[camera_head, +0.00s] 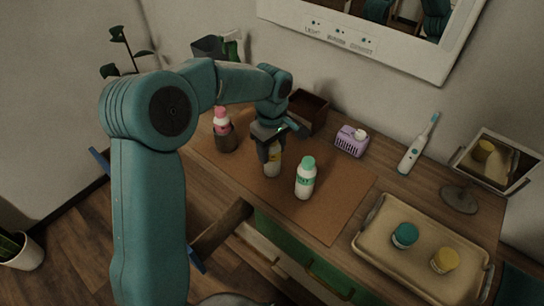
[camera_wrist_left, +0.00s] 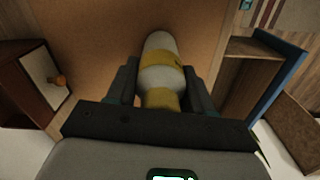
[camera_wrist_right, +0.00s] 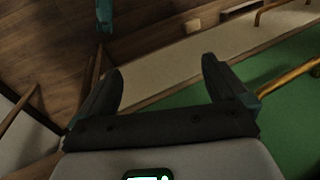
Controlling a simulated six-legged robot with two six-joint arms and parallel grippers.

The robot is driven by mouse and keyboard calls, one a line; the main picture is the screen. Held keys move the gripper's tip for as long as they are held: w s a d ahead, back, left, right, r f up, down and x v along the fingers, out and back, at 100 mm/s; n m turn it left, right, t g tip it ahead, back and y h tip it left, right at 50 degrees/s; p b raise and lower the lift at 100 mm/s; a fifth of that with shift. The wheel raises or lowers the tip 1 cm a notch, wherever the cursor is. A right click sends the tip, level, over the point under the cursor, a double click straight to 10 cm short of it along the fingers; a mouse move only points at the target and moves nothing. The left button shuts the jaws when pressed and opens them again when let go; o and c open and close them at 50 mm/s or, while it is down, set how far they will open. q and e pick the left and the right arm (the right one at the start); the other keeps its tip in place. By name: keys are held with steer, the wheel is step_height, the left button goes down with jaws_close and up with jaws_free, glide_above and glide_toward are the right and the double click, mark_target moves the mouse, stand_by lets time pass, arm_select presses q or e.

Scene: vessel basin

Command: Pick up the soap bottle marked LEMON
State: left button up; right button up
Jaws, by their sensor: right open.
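A white bottle with yellow label and cap (camera_wrist_left: 163,62) is between the fingers of my left gripper (camera_wrist_left: 160,82), which are drawn in close on both sides of it. In the head view my left gripper (camera_head: 268,143) points down over this bottle (camera_head: 272,163), which is upright at the brown mat. Its lettering is too small to read. A white bottle with a green cap (camera_head: 305,178) stands to its right. A pink-capped bottle (camera_head: 221,121) sits in a dark cup at the left. My right gripper (camera_wrist_right: 163,85) is open and empty, in front of a green drawer front.
A tan tray (camera_head: 385,250) with a teal-lidded jar (camera_head: 405,235) and a yellow-lidded jar (camera_head: 445,260) is at the right. A purple basket (camera_head: 351,141), a toothbrush (camera_head: 418,145), a small mirror (camera_head: 492,160) and a brown box (camera_head: 306,110) stand toward the back.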

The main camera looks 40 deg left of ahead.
arm_select(q)
steer(key=shift+c, duration=1.1)
steer(key=shift+s+d+r, duration=0.1)
steer(key=shift+s, duration=0.05)
